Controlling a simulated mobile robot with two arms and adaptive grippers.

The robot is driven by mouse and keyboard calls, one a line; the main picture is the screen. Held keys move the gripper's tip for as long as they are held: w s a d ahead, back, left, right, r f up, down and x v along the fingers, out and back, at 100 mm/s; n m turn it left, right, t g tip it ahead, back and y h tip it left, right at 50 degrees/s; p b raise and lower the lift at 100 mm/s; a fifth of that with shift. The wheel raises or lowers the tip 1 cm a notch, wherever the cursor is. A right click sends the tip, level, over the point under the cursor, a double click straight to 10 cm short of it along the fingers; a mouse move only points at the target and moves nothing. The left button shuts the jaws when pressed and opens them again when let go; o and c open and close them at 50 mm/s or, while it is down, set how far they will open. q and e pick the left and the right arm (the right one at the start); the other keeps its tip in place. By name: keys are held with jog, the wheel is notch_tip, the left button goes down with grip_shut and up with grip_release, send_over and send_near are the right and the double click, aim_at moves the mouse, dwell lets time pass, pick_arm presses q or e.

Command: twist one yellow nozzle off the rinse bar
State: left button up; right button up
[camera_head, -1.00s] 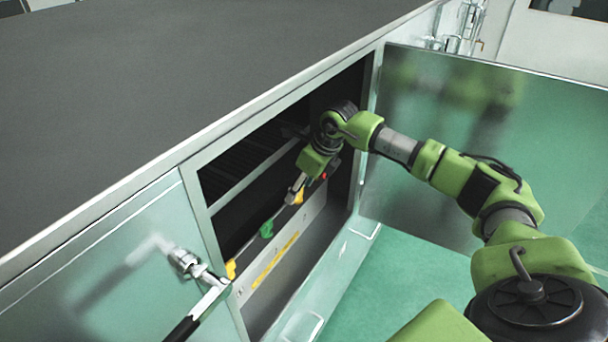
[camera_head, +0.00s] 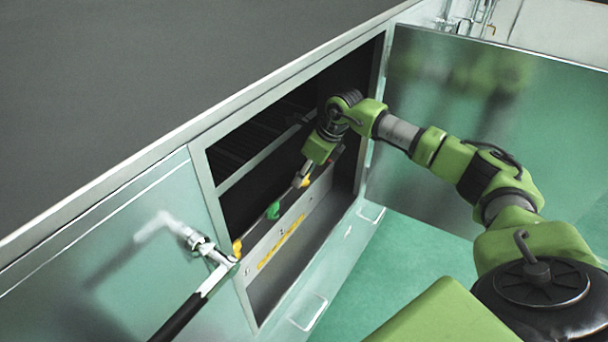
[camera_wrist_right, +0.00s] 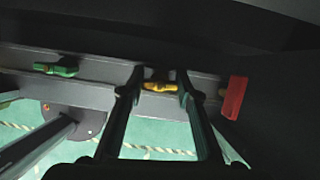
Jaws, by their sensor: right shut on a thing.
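My right gripper (camera_head: 301,181) reaches into the open cabinet and is shut on a yellow nozzle (camera_head: 306,182) on the rinse bar (camera_head: 256,230). In the right wrist view this yellow nozzle (camera_wrist_right: 158,86) sits between the two dark fingers, against the grey bar (camera_wrist_right: 105,69). A green nozzle (camera_head: 273,210) is further along the bar, nearer the front left; it also shows left of the fingers in the wrist view (camera_wrist_right: 56,69). Another yellow nozzle (camera_head: 237,247) is at the near end of the opening. My left gripper is not in view.
A red block (camera_wrist_right: 234,98) is just right of the fingers in the wrist view. A metal fitting with a black-handled bar (camera_head: 195,300) stands out from the left panel. Green floor is clear below.

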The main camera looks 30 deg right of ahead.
jog(key=n+y+b, duration=0.1)
jog(key=n+b, duration=0.1)
jog(key=n, duration=0.1)
jog(key=shift+f+n+g, duration=0.15)
jog(key=shift+n+g, duration=0.25)
jog(key=shift+n+b, duration=0.3)
jog(key=shift+n, duration=0.3)
jog(key=shift+g, duration=0.3)
jog(key=shift+y, duration=0.3)
jog(key=shift+n+b, duration=0.4)
jog(key=shift+n, duration=0.3)
jog(key=shift+w+n+g+y+b, duration=0.1)
jog(key=shift+n+g+y+b, duration=0.35)
jog(key=shift+n, duration=0.75)
jog(key=shift+n+g+b, duration=0.65)
jog(key=shift+n+b, duration=0.05)
jog(key=shift+n, duration=0.8)
